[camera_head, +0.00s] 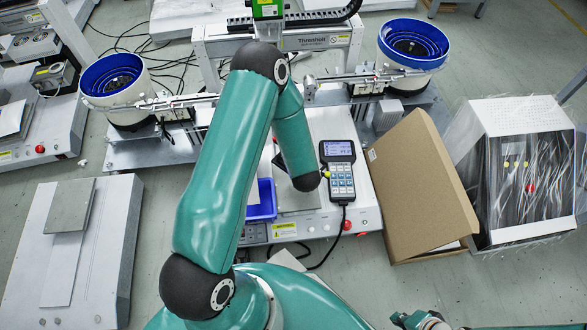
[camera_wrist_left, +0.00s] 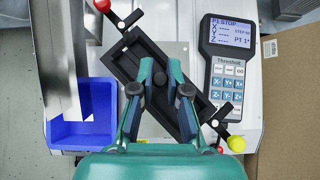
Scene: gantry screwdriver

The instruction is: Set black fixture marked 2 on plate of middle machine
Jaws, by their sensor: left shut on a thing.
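In the left wrist view, my left gripper (camera_wrist_left: 161,72) is shut on a long black fixture (camera_wrist_left: 128,62). The fixture lies slanted across the picture, with a red knob at its upper left end and a yellow knob at its lower right end. No number 2 is readable on it. Behind it is the grey plate (camera_wrist_left: 180,48) of the middle machine; I cannot tell whether they touch. In the head view, my left arm hides the gripper and most of the fixture, but part of the plate (camera_head: 298,202) shows. My right gripper (camera_head: 422,320) is at the bottom edge, mostly cut off.
A blue bin (camera_head: 263,200) is left of the plate, and a handheld controller (camera_head: 340,170) is right of it. An open cardboard box (camera_head: 420,190) stands right of the machine. Two blue-rimmed feeder bowls (camera_head: 112,75) (camera_head: 413,43) flank the gantry.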

